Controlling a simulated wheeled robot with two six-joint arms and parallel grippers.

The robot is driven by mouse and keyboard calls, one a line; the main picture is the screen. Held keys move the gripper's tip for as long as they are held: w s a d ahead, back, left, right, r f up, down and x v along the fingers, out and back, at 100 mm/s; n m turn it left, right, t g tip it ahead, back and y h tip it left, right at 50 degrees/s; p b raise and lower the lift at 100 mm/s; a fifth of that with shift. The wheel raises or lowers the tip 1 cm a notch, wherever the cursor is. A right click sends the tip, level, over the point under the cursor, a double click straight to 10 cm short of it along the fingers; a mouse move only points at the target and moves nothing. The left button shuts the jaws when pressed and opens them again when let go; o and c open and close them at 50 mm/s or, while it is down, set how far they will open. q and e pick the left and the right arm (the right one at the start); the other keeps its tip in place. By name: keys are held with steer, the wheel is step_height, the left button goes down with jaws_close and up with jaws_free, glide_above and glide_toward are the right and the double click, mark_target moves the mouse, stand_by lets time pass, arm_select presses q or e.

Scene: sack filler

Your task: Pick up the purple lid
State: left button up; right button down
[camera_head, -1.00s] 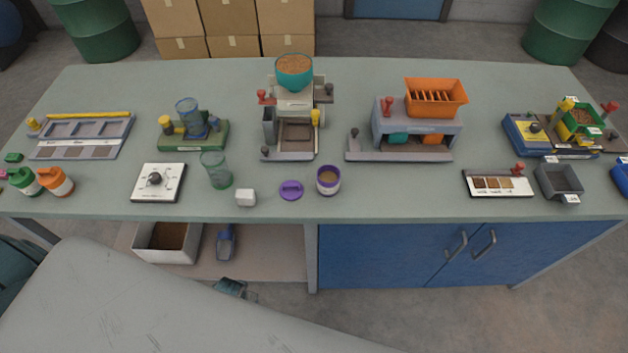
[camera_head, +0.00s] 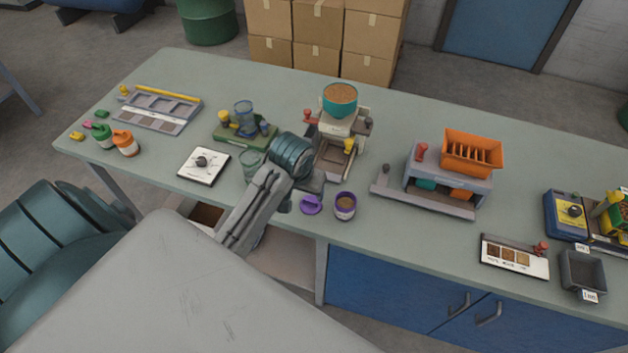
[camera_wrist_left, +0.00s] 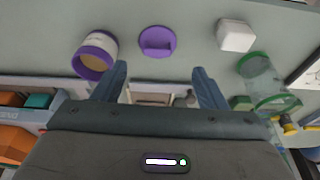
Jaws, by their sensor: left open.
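The purple lid (camera_head: 311,204) lies flat on the table near its front edge, just left of the purple-banded jar (camera_head: 345,206). In the left wrist view the lid (camera_wrist_left: 157,42) shows whole, with a raised bar across its top, beyond and between the fingertips. My left gripper (camera_head: 313,184) is over the table beside the lid, its fingers hard to make out in the head view. In the left wrist view the left gripper (camera_wrist_left: 161,82) is open with nothing between its fingers. My right gripper is not in view.
A white cube (camera_wrist_left: 236,36) and a clear green-rimmed cup (camera_wrist_left: 260,75) stand on the lid's other side from the jar. The machine with the teal hopper (camera_head: 340,98) stands behind. A white dial panel (camera_head: 204,164) is at left. Bare table lies right of the jar.

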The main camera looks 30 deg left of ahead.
arm_select(q)
steer(key=w+r, duration=0.1)
steer(key=r, duration=0.1)
steer(key=p, duration=0.1)
glide_above(311, 199)
steer(key=s, duration=0.2)
steer(key=x, duration=0.3)
steer(key=s+x, duration=0.1)
steer(key=x, duration=0.1)
steer(key=shift+d+f, duration=0.2)
steer(key=shift+d, duration=0.1)
steer(key=p+x, duration=0.1)
steer(key=x, duration=0.1)
steer(key=p+x, duration=0.2)
steer(key=shift+s+d+f, duration=0.15)
steer(key=shift+f, duration=0.55)
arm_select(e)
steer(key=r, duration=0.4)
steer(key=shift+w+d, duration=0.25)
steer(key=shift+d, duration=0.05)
arm_select(q)
steer(key=c, duration=0.9)
steer(key=shift+c, duration=0.8)
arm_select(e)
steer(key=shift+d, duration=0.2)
arm_select(q)
steer(key=shift+r, duration=0.15)
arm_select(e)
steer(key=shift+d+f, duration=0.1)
